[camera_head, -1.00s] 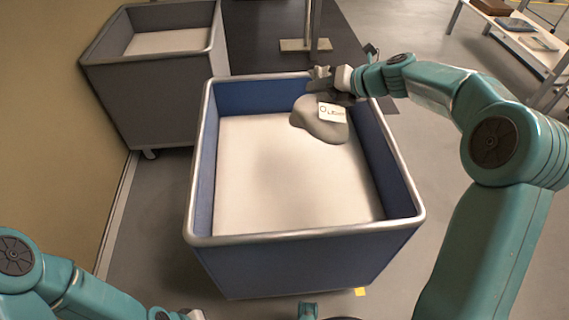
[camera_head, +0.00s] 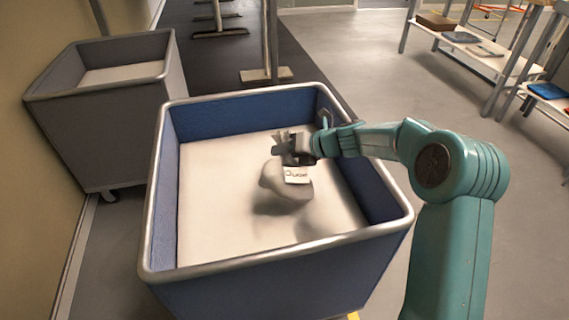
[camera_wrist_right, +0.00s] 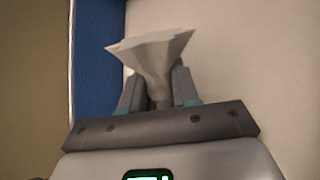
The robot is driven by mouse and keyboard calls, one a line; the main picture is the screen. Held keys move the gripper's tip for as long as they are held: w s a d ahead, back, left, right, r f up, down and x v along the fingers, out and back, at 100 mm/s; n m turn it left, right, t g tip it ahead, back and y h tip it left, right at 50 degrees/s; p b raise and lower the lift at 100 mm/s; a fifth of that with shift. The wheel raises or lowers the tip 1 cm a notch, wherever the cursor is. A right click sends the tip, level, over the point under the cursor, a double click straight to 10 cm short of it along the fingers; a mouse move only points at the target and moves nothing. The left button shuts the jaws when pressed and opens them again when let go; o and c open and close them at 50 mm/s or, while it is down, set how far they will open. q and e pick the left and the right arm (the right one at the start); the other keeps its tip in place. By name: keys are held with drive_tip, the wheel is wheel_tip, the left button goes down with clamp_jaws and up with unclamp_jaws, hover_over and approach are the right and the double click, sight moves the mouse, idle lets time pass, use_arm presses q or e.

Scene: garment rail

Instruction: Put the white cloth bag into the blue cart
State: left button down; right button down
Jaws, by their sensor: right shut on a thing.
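The blue cart (camera_head: 215,115) stands in front of me, with blue walls, a grey metal rim and a pale inner floor. The cloth bag (camera_head: 285,188) looks greyish white and carries a white tag with dark lettering. My right gripper (camera_head: 290,150) is shut on the top of the bag. The bag hangs below it, within the cart's rim, and a shadow lies on the cart floor beside it. In the right wrist view the bag's gathered, flared top (camera_wrist_right: 155,60) is pinched between the fingers. My left gripper is not in view.
A grey cart (camera_head: 108,135) stands at the left by the wall. A post on a pale base (camera_head: 266,75) stands behind the blue cart. A low white shelf (camera_head: 468,42) with boxes is at the far right. The floor between is clear.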

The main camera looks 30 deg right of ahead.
sight(285, 159)
wheel_tip(285, 159, down, 3)
drive_tip(key=shift+w+b, duration=0.1)
drive_tip(key=shift+b, duration=0.45)
drive_tip(key=shift+r, duration=0.2)
drive_tip(key=c, duration=0.8)
unclamp_jaws()
drive_tip(key=shift+f, duration=0.15)
drive_tip(key=shift+r, duration=0.2)
drive_tip(key=p+v, duration=0.4)
drive_tip(key=v, duration=0.8)
drive_tip(key=shift+f, duration=0.1)
